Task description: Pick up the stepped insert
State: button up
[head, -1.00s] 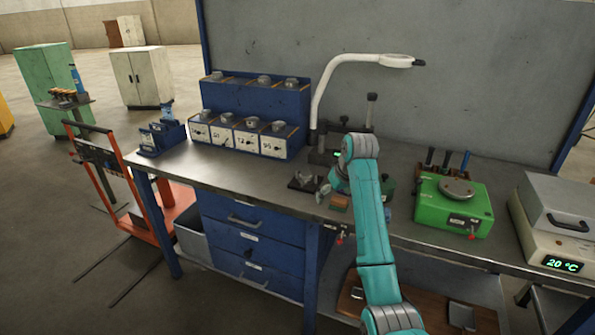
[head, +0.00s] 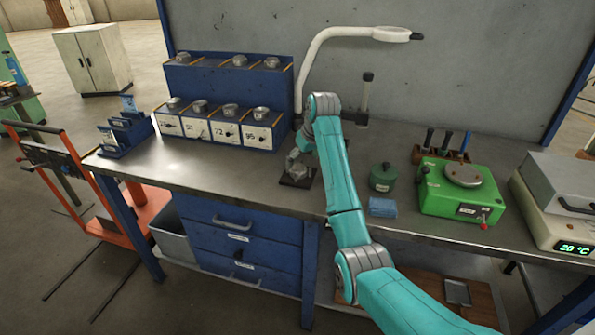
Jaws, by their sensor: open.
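My gripper (head: 294,163) is small and grey in the head view, at the end of the teal arm. It is low over a black plate (head: 286,183) on the workbench and is open. A grey metal piece stood on this plate earlier. It now blends with the gripper, so I cannot tell whether they touch. Several grey metal pieces stand on the blue stepped rack, such as one on its front row (head: 199,106) and one on its upper row (head: 239,61). I cannot tell which metal piece is the stepped insert.
The bench (head: 232,170) is clear left of the plate. A lamp (head: 391,34) arches above. To the right are a dark green pot (head: 382,180), a blue block (head: 382,206), a green device (head: 456,203) and a 20 °C unit (head: 549,232). An orange trolley (head: 73,165) stands left.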

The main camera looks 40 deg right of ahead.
aim_at(299, 167)
jog(key=shift+w+x, duration=0.1)
jog(key=shift+x, duration=1.3)
jog(key=shift+w+x, duration=0.15)
jog(key=shift+x, duration=1.25)
jog(key=shift+d+r, duration=0.15)
grip_shut()
